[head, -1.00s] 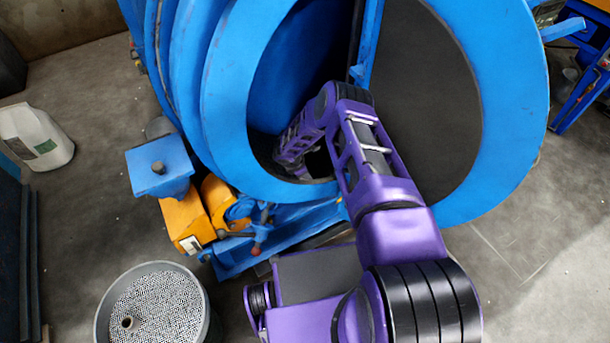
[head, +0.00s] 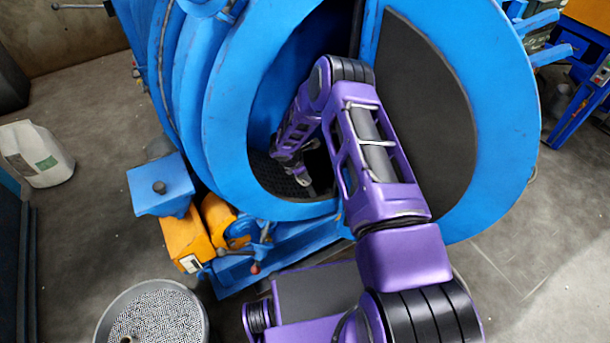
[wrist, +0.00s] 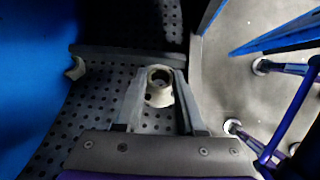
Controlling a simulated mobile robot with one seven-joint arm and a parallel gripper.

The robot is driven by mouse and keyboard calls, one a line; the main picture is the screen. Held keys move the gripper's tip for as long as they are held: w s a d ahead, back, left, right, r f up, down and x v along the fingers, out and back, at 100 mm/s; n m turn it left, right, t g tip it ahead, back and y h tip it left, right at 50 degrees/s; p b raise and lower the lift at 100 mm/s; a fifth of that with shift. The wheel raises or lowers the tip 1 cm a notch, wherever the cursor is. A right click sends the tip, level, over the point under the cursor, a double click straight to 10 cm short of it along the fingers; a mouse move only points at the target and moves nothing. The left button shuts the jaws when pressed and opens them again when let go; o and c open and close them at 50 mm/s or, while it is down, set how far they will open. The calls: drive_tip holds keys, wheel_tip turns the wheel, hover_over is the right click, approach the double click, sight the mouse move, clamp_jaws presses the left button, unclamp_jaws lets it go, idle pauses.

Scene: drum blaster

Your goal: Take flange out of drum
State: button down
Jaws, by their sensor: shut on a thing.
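The blue drum (head: 224,130) stands open with my arm reaching in through its mouth. In the wrist view a pale metal flange (wrist: 159,94), a short ring with a round hole, sits between the two fingers of my gripper (wrist: 158,92). The fingers are shut on it, above the drum's black perforated lining (wrist: 60,128). In the head view my gripper (head: 297,178) is small inside the drum, and the held flange cannot be made out there.
A grey bucket of small pellets (head: 155,318) with a ring-like part (head: 128,338) stands on the floor at front left. The drum's open door (head: 510,130) is at the right. Orange and blue machinery (head: 190,240) sits below the mouth. A white bag (head: 36,152) lies far left.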

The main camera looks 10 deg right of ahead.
drive_tip(key=shift+r, duration=0.1)
drive_tip(key=shift+w+a+r+p, duration=0.15)
drive_tip(key=shift+r+p, duration=0.2)
drive_tip(key=shift+r, duration=0.45)
drive_tip(key=shift+w+d+r+p, duration=0.1)
drive_tip(key=shift+w+r+p, duration=0.15)
drive_tip(key=shift+r, duration=0.6)
drive_tip(key=shift+w+a+r+p, duration=0.1)
drive_tip(key=shift+r+p, duration=0.3)
drive_tip(key=shift+r, duration=0.4)
drive_tip(key=shift+s+a+r+p, duration=0.15)
drive_tip(key=shift+a+r+p, duration=0.2)
drive_tip(key=shift+a+r, duration=0.3)
drive_tip(key=shift+s+a+r+p, duration=0.2)
drive_tip(key=shift+a+r+p, duration=0.15)
drive_tip(key=shift+r, duration=0.45)
drive_tip(key=shift+s+a+r+p, duration=0.15)
drive_tip(key=shift+a+r+p, duration=0.15)
drive_tip(key=shift+a+r, duration=0.4)
drive_tip(key=shift+d, duration=0.1)
